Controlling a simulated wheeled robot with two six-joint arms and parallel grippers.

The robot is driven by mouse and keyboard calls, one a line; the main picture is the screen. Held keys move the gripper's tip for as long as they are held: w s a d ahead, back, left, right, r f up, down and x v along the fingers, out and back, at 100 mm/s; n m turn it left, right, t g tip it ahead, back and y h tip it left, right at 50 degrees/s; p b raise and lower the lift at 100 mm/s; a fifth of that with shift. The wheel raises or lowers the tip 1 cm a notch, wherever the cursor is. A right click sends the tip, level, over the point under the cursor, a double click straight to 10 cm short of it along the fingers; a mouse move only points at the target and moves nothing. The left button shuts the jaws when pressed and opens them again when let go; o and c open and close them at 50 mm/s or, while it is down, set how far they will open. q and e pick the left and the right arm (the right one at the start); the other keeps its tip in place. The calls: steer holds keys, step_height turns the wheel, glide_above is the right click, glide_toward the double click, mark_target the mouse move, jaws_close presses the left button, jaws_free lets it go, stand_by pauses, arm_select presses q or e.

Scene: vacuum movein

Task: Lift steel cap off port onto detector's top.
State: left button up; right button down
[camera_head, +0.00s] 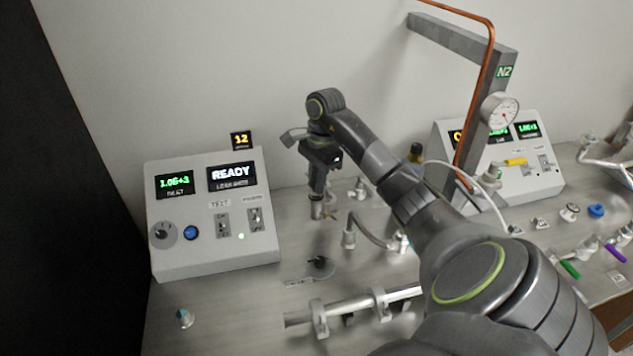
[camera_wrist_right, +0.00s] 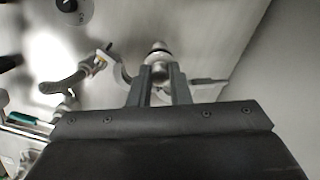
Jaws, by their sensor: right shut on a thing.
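The detector (camera_head: 213,225) is the grey console at the left of the head view, lit READY. Its flat top is bare apart from a small sign reading 12 (camera_head: 241,140) behind it. My right gripper (camera_head: 318,190) points down over the bench, right of the detector. It is shut on a small steel piece, which I take for the steel cap (camera_head: 316,210). In the right wrist view, the right gripper (camera_wrist_right: 161,85) has its fingers on either side of shiny metal. The port is largely hidden there, and I cannot tell whether the cap touches it. My left gripper is out of view.
A bent metal hose (camera_head: 372,235) and a horizontal steel pipe in clamps (camera_head: 350,307) lie in front of the gripper. A second console (camera_head: 535,180), a gauge (camera_head: 500,110) and a copper tube (camera_head: 476,100) stand at the right.

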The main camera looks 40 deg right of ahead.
step_height(320, 180, up, 12)
steer(key=p, duration=1.1)
steer(key=shift+f, duration=0.15)
